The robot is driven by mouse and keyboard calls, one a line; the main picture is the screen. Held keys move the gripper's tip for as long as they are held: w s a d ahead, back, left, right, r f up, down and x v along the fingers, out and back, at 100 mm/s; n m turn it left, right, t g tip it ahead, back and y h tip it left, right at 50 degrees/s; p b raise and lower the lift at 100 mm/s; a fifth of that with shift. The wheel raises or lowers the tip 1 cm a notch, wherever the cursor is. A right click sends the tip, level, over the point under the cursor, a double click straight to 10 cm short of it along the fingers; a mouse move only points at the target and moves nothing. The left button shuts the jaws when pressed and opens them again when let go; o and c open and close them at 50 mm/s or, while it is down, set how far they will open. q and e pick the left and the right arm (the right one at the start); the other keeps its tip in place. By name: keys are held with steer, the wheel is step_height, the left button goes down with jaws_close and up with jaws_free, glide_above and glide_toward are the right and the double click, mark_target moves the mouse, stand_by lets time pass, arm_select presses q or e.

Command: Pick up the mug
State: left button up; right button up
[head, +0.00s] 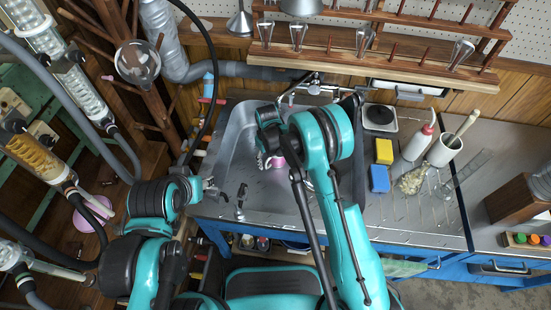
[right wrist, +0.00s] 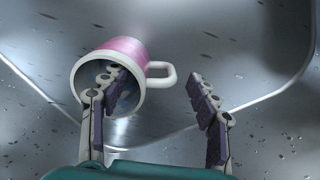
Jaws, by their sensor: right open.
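The mug (right wrist: 132,56) is pink with a white rim and a white handle. In the right wrist view it appears tipped on its side on bare metal, mouth toward the lower left, handle to the right. In the head view a small pink part of the mug (head: 279,162) shows in the sink, mostly hidden by my right arm. My right gripper (right wrist: 152,83) is open. Its left finger overlaps the mug's mouth, its right finger is beyond the handle. I cannot tell whether the left finger is inside. My left gripper (head: 211,188) is by the sink's left edge, its jaws unclear.
The metal sink (head: 237,130) has raised walls, with a faucet (head: 312,88) behind. A yellow sponge (head: 384,151), a blue sponge (head: 379,179), a bottle (head: 418,142) and a white cup (head: 443,150) stand on the right counter. Glass columns and hoses crowd the left.

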step_height(320, 180, down, 3)
steer(key=shift+f+b, duration=0.15)
steer(key=shift+b, duration=0.35)
jaws_close()
steer(key=shift+r, duration=0.3)
